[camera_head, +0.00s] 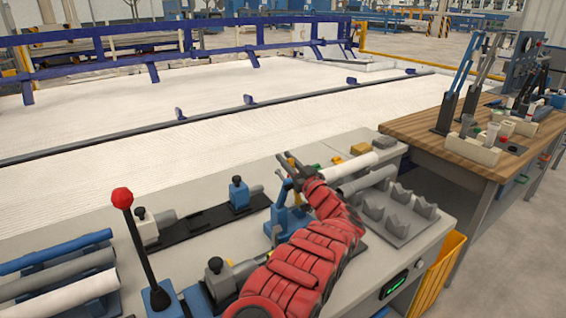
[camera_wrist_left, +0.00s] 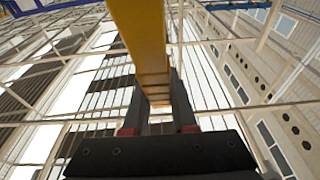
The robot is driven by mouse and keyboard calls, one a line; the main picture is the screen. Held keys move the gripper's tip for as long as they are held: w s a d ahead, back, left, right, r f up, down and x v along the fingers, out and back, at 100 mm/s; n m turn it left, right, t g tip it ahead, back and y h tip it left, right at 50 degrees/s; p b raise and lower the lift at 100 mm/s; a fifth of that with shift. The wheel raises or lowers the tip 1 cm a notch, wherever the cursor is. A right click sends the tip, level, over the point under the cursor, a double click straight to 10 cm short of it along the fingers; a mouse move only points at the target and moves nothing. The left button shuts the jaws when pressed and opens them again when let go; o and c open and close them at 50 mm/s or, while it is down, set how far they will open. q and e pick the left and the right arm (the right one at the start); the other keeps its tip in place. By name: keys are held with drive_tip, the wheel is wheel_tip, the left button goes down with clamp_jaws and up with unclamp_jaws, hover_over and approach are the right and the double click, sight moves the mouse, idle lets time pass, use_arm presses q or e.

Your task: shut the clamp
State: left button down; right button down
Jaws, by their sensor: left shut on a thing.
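The blue clamp (camera_head: 287,216) stands on the grey bench near its middle, partly hidden behind my red left arm. My left gripper (camera_head: 288,170) is above and beside the clamp's blue body, its fingers pointing up and to the left. In the left wrist view the gripper (camera_wrist_left: 160,118) is shut on a yellow bar (camera_wrist_left: 140,40), which runs up between its two dark fingers. The bar looks like the clamp's handle, but its join to the clamp is hidden. My right gripper is not in view.
A red-knobbed lever (camera_head: 122,198) stands at the front left, near blue, grey and white pipes (camera_head: 62,272). Black rail fixtures (camera_head: 208,222) lie left of the clamp. A white pipe (camera_head: 348,166) and a grey notched rack (camera_head: 398,217) are to the right. A wooden table (camera_head: 470,150) stands beyond.

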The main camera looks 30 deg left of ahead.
use_arm(q)
drive_tip(key=shift+s+d, duration=0.1)
drive_tip(key=c, duration=0.7)
unclamp_jaws()
